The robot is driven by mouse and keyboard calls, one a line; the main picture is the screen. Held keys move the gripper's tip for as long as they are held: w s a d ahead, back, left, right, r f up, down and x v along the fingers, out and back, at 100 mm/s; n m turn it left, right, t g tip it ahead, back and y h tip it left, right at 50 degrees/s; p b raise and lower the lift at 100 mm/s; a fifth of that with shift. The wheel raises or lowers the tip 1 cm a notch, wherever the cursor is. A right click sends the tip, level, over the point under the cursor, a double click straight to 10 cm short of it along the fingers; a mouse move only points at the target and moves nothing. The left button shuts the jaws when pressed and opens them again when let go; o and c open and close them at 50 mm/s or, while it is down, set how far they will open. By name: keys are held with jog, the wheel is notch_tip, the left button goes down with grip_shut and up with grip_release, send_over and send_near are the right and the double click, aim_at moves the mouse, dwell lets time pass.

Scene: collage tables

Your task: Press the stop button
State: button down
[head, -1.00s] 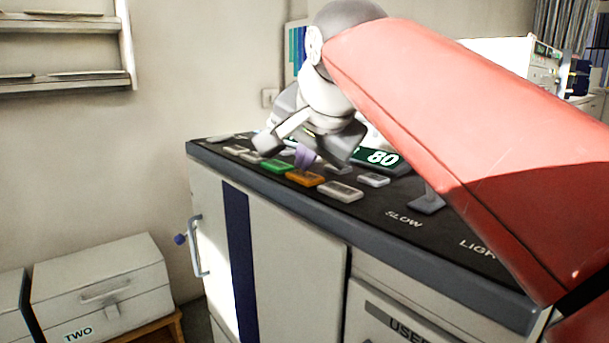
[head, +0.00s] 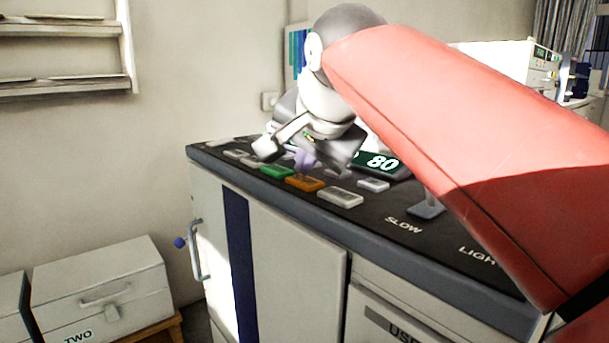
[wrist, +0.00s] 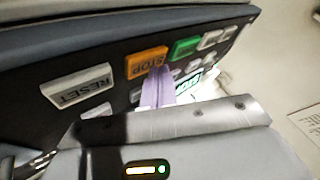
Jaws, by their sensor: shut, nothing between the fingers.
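The stop button is an orange rectangular key (head: 305,183) on the sloping black control panel (head: 440,240). In the wrist view the orange key (wrist: 146,60) reads STOP. My gripper (head: 304,163) is shut and empty, its pale purple fingers pressed together. In the wrist view the fingertips (wrist: 160,72) overlap the edge of the orange key's face nearest my wrist. In the head view they are just behind the key. I cannot tell whether they touch it.
A green key (head: 277,171) and a large grey RESET key (wrist: 78,88) flank the orange one. Smaller grey keys and a display reading 80 (head: 382,162) are close by. A lever (head: 428,205) stands further right on the panel.

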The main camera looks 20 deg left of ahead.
aim_at(306, 182)
jog(key=shift+r, duration=0.5)
jog(key=shift+p, duration=0.3)
notch_tip(306, 182, up, 3)
jog(key=p, duration=0.3)
jog(key=shift+r+p, duration=0.45)
jog(key=shift+r, duration=0.55)
